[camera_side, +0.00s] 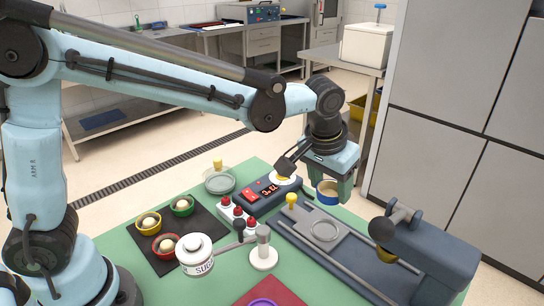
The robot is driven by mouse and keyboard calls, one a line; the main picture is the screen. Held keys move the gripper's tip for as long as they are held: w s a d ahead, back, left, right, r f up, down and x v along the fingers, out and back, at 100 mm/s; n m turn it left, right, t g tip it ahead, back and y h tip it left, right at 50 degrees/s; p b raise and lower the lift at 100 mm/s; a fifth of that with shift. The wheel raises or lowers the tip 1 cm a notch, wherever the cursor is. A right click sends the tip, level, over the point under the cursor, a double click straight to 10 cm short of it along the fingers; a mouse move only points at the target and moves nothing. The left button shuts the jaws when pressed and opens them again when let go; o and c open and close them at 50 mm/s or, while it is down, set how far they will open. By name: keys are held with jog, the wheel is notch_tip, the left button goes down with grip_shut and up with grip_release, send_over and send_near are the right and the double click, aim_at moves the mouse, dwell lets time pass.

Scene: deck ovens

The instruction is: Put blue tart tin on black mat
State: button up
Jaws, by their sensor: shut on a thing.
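My gripper (330,186) is shut on the blue tart tin (328,197), which shows a blue side and a tan inside between the fingers. It holds the tin above the right part of the green table, near the grey slicer-like device. The black mat (187,254) lies at the left of the table, well away from my gripper. On it stand a yellow tin (148,228), a green tin (182,210) and a red tin (165,250), each with a pale ball inside. A white sugar jar hides part of the mat's near side.
The white sugar jar (196,258), a white-based lever stand (263,258), red-topped shakers (237,218) and a scale with a red display (256,195) stand between gripper and mat. The grey device (420,250) fills the right. A red mat (272,290) lies in front.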

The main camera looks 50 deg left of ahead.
jog(key=s+a+r+n, duration=0.25)
jog(key=s+a, duration=0.55)
jog(key=a, duration=0.4)
jog(key=n+y, duration=0.2)
jog(key=n, duration=0.3)
send_over(204, 228)
notch_tip(204, 228, down, 4)
jog(key=shift+m+g, duration=0.25)
jog(key=shift+g, duration=0.05)
jog(key=shift+s+d+f, duration=0.1)
jog(key=shift+f, duration=1.5)
jog(key=shift+s+d+f, duration=0.1)
jog(key=shift+s+f, duration=0.05)
jog(key=shift+f, duration=1.5)
jog(key=shift+s+d+f, duration=0.1)
jog(key=shift+f, duration=1.5)
jog(key=shift+f, duration=0.15)
jog(key=o, duration=1.1)
jog(key=shift+c, duration=0.2)
